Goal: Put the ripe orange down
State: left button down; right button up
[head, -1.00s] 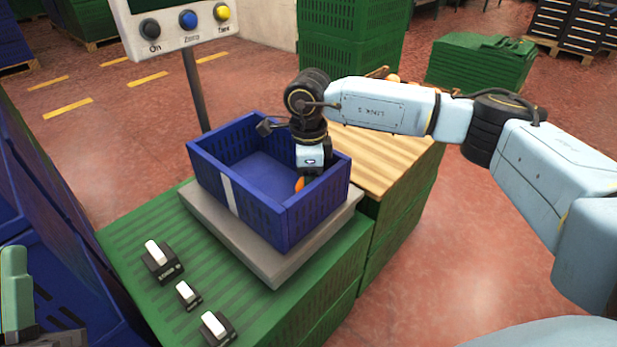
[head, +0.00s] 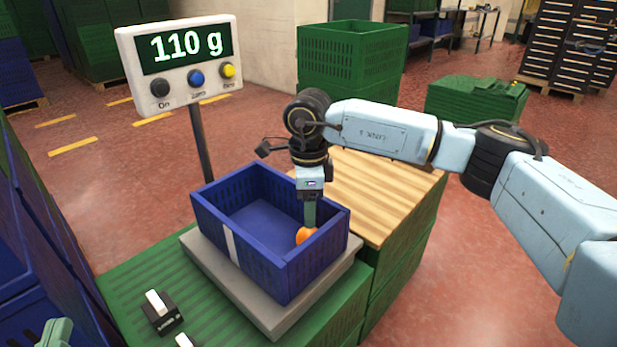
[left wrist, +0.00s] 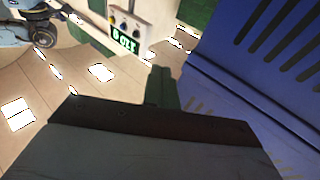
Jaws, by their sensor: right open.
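The orange (head: 305,235) lies inside the blue crate (head: 240,262), near its right corner, partly hidden by the crate wall and gripper. The crate stands on the grey plate of the scale (head: 275,315). My right gripper (head: 309,224) points straight down into the crate directly over the orange. It is open, with its fingertips close to the orange; one finger hides the other. My left gripper (head: 55,334) is at the lower left corner, mostly cut off. In the left wrist view its green finger (left wrist: 163,88) shows, but its opening cannot be judged.
The scale's display (head: 186,50) reads 110 g, with buttons below, on a post behind the crate. A slatted wooden top (head: 375,195) lies to the right. Small switches (head: 160,310) sit on the green crate in front. Blue crates (left wrist: 255,60) stand at the left.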

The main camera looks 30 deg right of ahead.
pick_arm(q)
notch_tip(320, 180, down, 7)
jog(key=a+g+y+p, duration=0.1)
jog(key=g+y, duration=0.1)
jog(key=g, duration=0.2)
jog(key=shift+s+a+g, duration=0.2)
jog(key=shift+s+g, duration=0.05)
jog(key=shift+g, duration=0.05)
pick_arm(e)
jog(key=shift+r, duration=2.45)
